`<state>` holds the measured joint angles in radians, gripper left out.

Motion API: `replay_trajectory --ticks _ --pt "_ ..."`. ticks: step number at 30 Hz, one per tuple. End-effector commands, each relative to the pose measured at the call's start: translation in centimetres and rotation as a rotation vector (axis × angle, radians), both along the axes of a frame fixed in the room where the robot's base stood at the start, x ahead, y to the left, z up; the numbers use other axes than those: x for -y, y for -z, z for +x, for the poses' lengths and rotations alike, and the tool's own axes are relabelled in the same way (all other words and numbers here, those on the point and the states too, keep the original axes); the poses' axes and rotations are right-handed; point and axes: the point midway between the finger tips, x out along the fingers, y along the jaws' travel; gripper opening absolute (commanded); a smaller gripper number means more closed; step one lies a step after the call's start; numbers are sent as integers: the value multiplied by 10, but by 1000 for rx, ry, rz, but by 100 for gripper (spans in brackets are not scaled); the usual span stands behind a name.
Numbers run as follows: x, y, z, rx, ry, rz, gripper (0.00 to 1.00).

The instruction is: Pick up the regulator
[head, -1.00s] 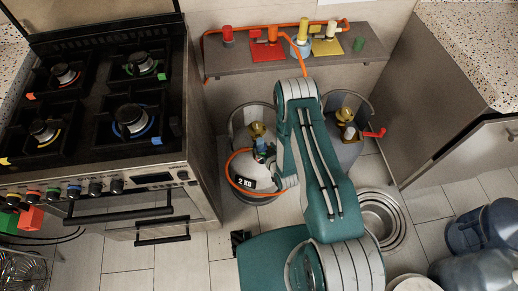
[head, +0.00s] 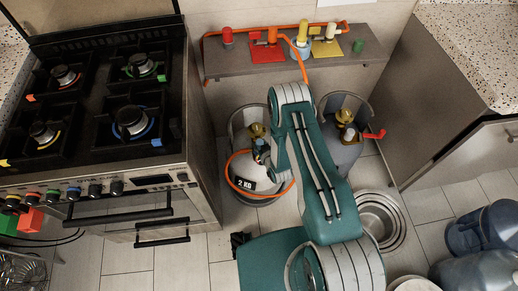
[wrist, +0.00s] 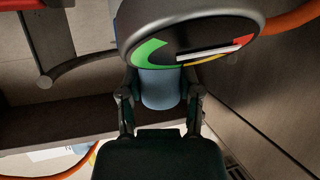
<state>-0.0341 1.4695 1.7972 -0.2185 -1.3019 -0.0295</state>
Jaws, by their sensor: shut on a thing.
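The regulator (wrist: 195,28) fills the top of the wrist view. It has a round dark body with a green, yellow and red gauge band and a blue lower part (wrist: 161,90). My gripper (wrist: 160,100) is shut on it, with a finger on each side of the blue part. In the head view my gripper (head: 263,155) is by the left gas cylinder (head: 250,170), which is marked 2 KG. The regulator is small and mostly hidden there. I cannot tell whether it touches the brass valve (head: 257,131).
An orange hose (head: 230,178) loops around the left cylinder. A second cylinder (head: 343,155) with a red handle stands to the right. The stove (head: 100,110) is at left, and a shelf (head: 235,62) with valves is above. Stacked metal bowls (head: 380,220) stand at right.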

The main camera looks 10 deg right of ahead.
Motion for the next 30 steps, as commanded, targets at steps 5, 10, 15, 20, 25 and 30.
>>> replay_trajectory --ticks 5,10,15,20,25,30 --pt "0 -4 0 0 0 0 0" --pt "0 -19 1 2 0 1 0" --pt "1 -40 -8 -1 0 0 0" --pt "3 -60 -24 -1 0 0 0" --pt "5 -81 -42 0 1 1 0" --pt "7 -97 -66 -3 0 0 0"
